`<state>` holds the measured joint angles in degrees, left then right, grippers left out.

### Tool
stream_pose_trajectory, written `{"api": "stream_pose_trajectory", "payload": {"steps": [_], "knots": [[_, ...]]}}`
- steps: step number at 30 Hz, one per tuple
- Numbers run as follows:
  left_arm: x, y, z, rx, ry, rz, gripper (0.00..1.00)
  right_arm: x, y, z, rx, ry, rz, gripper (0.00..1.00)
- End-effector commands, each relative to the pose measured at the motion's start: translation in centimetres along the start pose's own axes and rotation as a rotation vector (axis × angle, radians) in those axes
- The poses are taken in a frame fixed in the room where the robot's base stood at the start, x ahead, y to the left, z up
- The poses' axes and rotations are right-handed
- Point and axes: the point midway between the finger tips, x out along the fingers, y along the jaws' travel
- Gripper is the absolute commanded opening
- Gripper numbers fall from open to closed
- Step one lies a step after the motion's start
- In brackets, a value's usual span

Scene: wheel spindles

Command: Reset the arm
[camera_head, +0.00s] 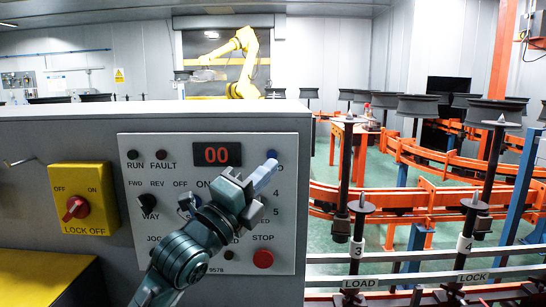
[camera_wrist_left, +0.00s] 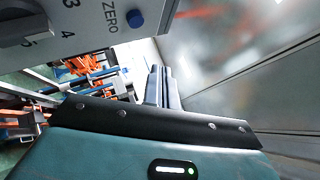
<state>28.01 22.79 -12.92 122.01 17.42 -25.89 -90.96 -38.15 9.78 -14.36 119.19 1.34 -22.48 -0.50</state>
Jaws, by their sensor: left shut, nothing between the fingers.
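My left gripper (camera_head: 264,174) is in front of the white control panel (camera_head: 140,238) in the head view, its fingers pointing up and to the right. The fingers are shut and empty; they also show in the left wrist view (camera_wrist_left: 160,84). A blue button (camera_head: 272,154) sits just above the fingertips in the head view. In the left wrist view the blue button (camera_wrist_left: 135,18) is beside the word ZERO, up and left of the fingers and apart from them. My arm hides part of the panel's dial and lettering. My right gripper is not in view.
A yellow lock-off box (camera_head: 95,185) with a red knob is left of the panel. The panel has a red display (camera_head: 216,154) reading 00 and a red stop button (camera_head: 263,259). Wheel spindles (camera_head: 346,165) and orange rails (camera_head: 430,200) stand to the right. A yellow robot arm (camera_head: 246,60) is behind.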

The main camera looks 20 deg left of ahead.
Motion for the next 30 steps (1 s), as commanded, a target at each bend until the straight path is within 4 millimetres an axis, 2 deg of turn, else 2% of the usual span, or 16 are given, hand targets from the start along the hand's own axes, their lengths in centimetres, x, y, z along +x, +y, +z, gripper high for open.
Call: {"api": "stream_pose_trajectory", "payload": {"steps": [2,4,5,8,9,11,12,14,15,17,18,21,24,27,30], "knots": [[-0.1,0.5,-0.1,-0.015,0.0,0.01,0.0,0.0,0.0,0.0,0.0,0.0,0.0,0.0],[-0.7,2.1,-0.6,-0.069,0.0,0.041,0.0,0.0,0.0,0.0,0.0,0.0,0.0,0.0],[-1.1,3.1,-1.0,-0.107,-0.001,0.062,0.0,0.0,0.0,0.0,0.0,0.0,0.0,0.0],[-3.3,8.1,-2.8,-0.299,-0.017,0.166,0.0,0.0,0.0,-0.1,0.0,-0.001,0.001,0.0],[-4.7,10.5,-3.8,-0.396,-0.031,0.218,0.0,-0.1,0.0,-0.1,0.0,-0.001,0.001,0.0],[-7.2,14.0,-5.4,-0.552,-0.062,0.3,0.0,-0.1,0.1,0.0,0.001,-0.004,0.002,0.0],[-9.0,16.2,-6.6,-0.655,-0.09,0.353,0.0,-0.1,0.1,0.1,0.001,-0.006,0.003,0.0],[-12.0,19.3,-8.4,-0.806,-0.139,0.431,0.0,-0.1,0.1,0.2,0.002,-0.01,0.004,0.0],[-14.1,21.1,-9.6,-0.905,-0.178,0.482,0.0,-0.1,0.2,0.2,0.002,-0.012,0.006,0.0],[-17.5,23.6,-11.5,-1.049,-0.247,0.557,0.0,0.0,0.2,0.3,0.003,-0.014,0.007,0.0],[-19.9,25.1,-12.8,-1.143,-0.298,0.605,0.0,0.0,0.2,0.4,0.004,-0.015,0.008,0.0],[-26.0,27.8,-16.0,-1.358,-0.442,0.712,0.0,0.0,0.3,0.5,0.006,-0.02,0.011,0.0],[-31.4,29.3,-18.6,-1.528,-0.589,0.791,0.0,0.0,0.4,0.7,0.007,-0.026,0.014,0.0],[-35.5,29.9,-20.6,-1.647,-0.711,0.84,0.0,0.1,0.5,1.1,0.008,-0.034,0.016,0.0],[-38.0,30.1,-21.7,-1.716,-0.791,0.865,0.0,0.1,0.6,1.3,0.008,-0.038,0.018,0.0]]}}
